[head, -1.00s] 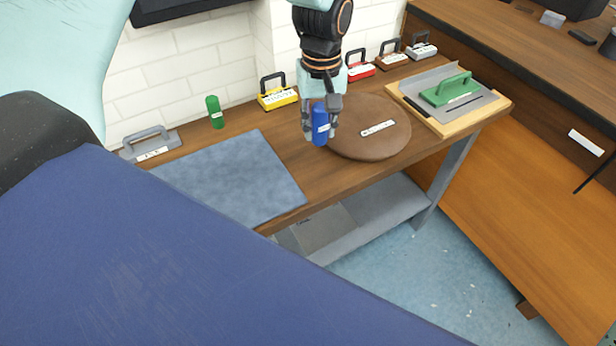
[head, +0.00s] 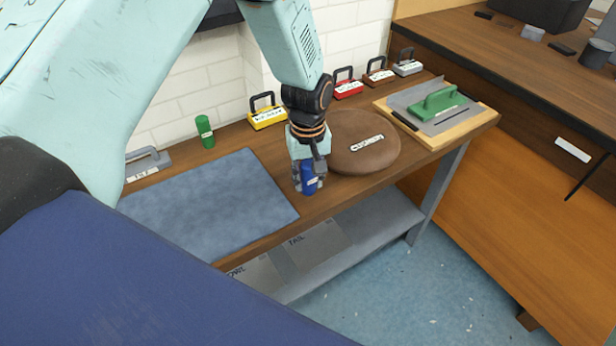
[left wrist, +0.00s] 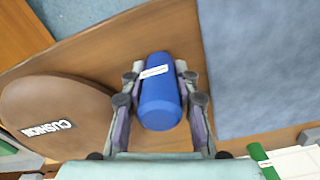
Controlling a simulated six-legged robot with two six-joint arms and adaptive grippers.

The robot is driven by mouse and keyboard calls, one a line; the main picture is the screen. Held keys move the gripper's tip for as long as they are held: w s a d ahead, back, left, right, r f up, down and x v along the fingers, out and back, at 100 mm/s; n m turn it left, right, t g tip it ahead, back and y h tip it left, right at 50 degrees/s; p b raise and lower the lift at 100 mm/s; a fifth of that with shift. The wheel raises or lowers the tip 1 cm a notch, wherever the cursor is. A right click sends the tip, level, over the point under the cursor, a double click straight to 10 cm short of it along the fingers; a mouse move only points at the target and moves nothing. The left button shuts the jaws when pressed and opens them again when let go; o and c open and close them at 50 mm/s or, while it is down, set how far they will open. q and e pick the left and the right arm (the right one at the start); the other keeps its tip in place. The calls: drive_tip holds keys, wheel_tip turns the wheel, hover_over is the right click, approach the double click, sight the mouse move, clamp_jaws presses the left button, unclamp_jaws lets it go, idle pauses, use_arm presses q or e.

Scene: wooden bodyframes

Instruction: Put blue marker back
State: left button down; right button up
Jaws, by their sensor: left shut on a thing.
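The blue marker (head: 309,180) is a short blue cylinder with a white label. My left gripper (head: 308,176) is shut on it, over the wooden bench between the blue-grey mat and the round brown cushion. In the left wrist view the blue marker (left wrist: 160,95) lies between the two fingers of my left gripper (left wrist: 160,88). I cannot tell whether its base touches the bench. A green marker (head: 205,131) stands upright at the back of the bench. My right gripper is not in view.
The mat (head: 205,205) lies left of the gripper and the cushion (head: 362,142) right of it. Yellow (head: 267,117), red (head: 347,90) and grey (head: 147,165) handled blocks line the back. A board with a green-handled tool (head: 437,105) lies at right.

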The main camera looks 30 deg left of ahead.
use_arm(q)
drive_tip(key=shift+w+a+f, duration=0.15)
drive_tip(key=shift+w, duration=0.1)
drive_tip(key=c, duration=1.4)
unclamp_jaws()
drive_tip(key=shift+s, duration=0.1)
drive_tip(key=shift+c, duration=0.2)
drive_tip(key=o, duration=0.4)
drive_tip(key=shift+s+d+r, duration=0.35)
drive_tip(key=shift+d+r, duration=0.1)
drive_tip(key=shift+w+a+f, duration=0.3)
drive_tip(key=shift+w+a, duration=0.05)
wheel_tip(320, 180, up, 12)
drive_tip(key=shift+s+d+f+p, duration=0.15)
drive_tip(key=shift+f+p, duration=0.1)
drive_tip(key=shift+p, duration=0.45)
drive_tip(key=shift+s+d+r, duration=0.1)
drive_tip(key=shift+s+r, duration=0.05)
drive_tip(key=shift+r, duration=0.3)
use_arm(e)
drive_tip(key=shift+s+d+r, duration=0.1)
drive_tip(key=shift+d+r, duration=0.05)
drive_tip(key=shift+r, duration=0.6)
use_arm(q)
drive_tip(key=shift+f, duration=0.15)
